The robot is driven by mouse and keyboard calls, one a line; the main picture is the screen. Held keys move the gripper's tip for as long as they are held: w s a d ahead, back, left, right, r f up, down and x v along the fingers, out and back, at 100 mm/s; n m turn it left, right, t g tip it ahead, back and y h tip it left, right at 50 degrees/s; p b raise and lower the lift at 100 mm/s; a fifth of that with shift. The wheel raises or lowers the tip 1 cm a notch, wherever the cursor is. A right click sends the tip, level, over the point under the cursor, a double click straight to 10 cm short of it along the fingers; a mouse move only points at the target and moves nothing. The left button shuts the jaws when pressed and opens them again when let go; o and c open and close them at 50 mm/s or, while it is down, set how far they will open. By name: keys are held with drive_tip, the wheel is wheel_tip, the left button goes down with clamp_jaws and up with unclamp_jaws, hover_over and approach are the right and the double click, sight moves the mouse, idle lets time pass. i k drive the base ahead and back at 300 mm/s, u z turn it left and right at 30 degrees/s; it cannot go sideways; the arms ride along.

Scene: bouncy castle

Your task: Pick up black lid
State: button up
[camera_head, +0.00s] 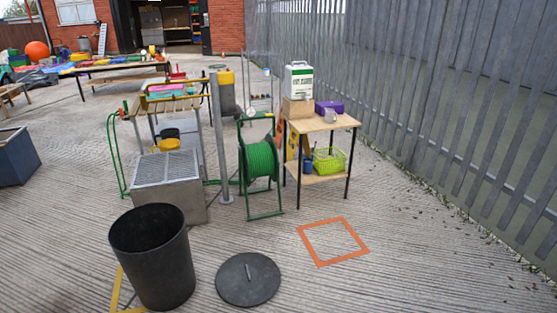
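The black lid (248,279) lies flat on the concrete ground at the bottom middle of the head view. It is round, with a grey bar handle across its middle. An open black bin (153,257) stands upright just to its left, a small gap apart from it. The bin's inside looks dark and I see nothing in it. My gripper and arm do not show in this view.
An orange square outline (333,241) is on the ground right of the lid. Behind stand a grey metal-topped block (168,184), a green hose reel (260,168) and a small wooden table (319,125). A metal fence (460,110) runs along the right. Ground at the lower right is clear.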

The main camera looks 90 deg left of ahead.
sight(246, 280)
drive_tip(key=u, duration=3.4)
drive_tip(key=i, duration=1.65)
